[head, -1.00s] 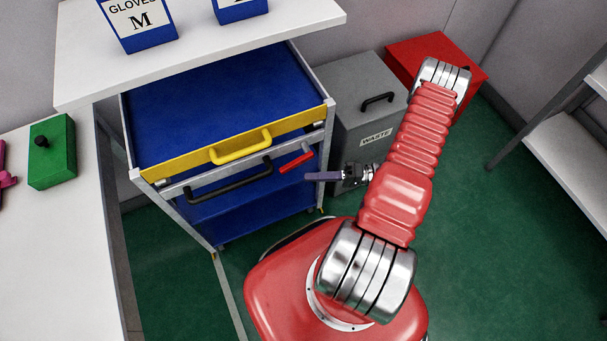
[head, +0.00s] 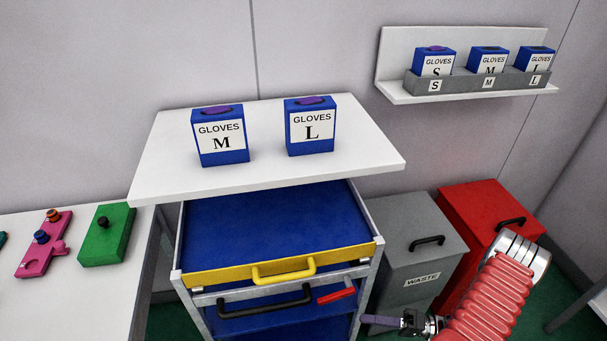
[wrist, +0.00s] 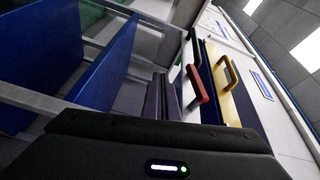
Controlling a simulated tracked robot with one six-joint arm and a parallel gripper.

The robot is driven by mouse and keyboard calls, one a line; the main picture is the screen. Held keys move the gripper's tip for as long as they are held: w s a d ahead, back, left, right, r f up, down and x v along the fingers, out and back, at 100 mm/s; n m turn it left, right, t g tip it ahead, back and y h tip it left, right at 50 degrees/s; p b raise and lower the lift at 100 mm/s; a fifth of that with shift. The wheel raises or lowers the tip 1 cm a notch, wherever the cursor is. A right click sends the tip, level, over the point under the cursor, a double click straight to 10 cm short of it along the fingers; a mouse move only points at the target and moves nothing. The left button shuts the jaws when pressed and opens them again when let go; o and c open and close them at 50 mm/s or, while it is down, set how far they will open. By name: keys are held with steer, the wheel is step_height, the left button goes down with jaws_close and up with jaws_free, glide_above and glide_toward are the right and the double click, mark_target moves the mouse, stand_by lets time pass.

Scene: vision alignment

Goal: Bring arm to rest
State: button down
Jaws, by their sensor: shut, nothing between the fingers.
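My gripper (head: 380,320) shows at the bottom of the head view, with purple-grey fingers pointing left from a dark wrist. The fingers are shut with nothing between them. My red ribbed arm leads to it from the right. The gripper is in front of the grey waste bin, to the right of the trolley and just below its red handle (head: 337,295). In the wrist view the shut fingers (wrist: 163,97) show in the middle, left of the red handle and the yellow handle (wrist: 229,90).
The blue trolley has a yellow drawer front (head: 230,274) and a black handle (head: 265,302). A grey waste bin (head: 402,235) and a red bin (head: 480,205) stand right of it. Gloves boxes M (head: 220,135) and L (head: 310,125) stand on a white top. A wall rack (head: 480,82) holds more boxes.

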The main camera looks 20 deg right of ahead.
steer(key=s+a+m+g, duration=0.3)
steer(key=s+m+g, duration=0.2)
steer(key=w+a+r+n+g+h, duration=0.2)
steer(key=r+h, duration=0.6)
steer(key=r, duration=0.7)
steer(key=w+a+r+n+g+h, duration=0.15)
steer(key=r+h, duration=0.55)
steer(key=r, duration=0.9)
steer(key=s+a+r+n+t+h, duration=0.1)
steer(key=a+r+n+t, duration=0.4)
steer(key=a+r, duration=0.7)
step_height(320, 180, up, 2)
steer(key=shift+s+r, duration=0.15)
steer(key=shift+s, duration=0.1)
